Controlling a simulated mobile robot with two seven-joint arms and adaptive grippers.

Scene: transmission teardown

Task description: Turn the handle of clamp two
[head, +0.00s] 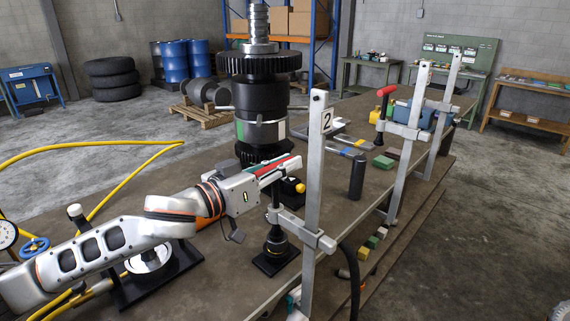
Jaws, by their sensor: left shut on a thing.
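Clamp two (314,190) is a tall grey bar with a "2" label, standing at the near table edge. Its lower arm carries a dark vertical screw (274,212) over a black base plate. My left gripper (287,168) reaches in from the left, level above the screw, with its fingertips close to the bar. It is shut on the clamp's handle at the top of the screw; the fingers hide most of the handle, so its turn angle cannot be told. My right gripper is not in view.
The black transmission shaft with gears (262,100) stands behind my gripper. A dark cylinder (357,177) stands right of clamp two. Another clamp with a red handle (387,90) is farther right. A yellow hose (100,144) loops at left.

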